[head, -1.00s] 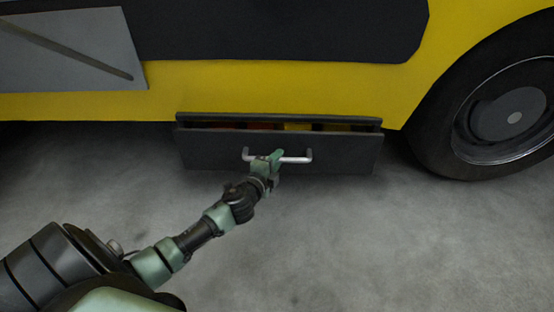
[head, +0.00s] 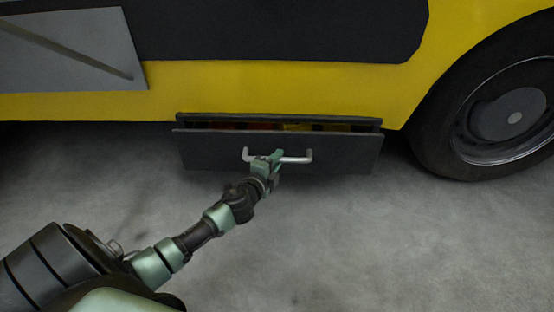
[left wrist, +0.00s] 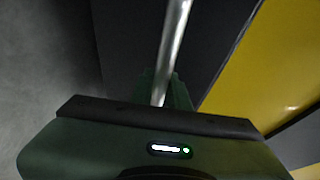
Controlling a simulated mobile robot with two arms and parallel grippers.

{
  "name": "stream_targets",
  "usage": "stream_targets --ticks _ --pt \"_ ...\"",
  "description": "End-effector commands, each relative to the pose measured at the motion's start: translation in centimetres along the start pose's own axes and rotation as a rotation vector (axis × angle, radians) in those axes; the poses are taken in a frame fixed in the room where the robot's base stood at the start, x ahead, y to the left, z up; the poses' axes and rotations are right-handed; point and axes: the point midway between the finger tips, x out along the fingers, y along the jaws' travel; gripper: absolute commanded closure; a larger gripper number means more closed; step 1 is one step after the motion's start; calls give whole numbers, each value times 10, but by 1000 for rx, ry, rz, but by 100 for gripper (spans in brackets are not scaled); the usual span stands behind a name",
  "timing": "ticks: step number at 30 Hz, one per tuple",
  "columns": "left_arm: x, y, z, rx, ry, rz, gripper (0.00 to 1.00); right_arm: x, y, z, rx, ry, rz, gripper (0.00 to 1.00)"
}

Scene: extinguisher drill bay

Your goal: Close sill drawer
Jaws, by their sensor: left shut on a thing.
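The sill drawer (head: 330,152) is a dark grey drawer under the yellow vehicle side. It stands partly open, and a narrow gap along its top shows red and yellow contents. A silver bar handle (head: 297,160) is fixed to its front. My left gripper (head: 274,160) is shut on this handle near its middle. In the left wrist view the handle (left wrist: 174,45) runs down between the green fingers (left wrist: 165,92). The fingertips are partly hidden. My right gripper is in neither view.
The yellow vehicle body (head: 270,88) rises directly above the drawer. A large black wheel (head: 440,130) stands to the right. A grey panel (head: 60,55) is at the upper left. The concrete floor (head: 400,250) in front is clear.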

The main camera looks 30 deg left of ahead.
Motion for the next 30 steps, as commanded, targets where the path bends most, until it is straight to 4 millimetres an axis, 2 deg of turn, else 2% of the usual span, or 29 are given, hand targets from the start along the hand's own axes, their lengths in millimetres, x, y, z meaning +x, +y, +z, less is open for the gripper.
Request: stream_targets --ticks 14,22,30 --pt "1 2 0 -1 1 3 100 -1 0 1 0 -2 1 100" --pt "36 -7 14 0 0 1 100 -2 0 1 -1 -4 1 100" --pt "42 -8 17 -1 -1 1 100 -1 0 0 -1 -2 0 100"
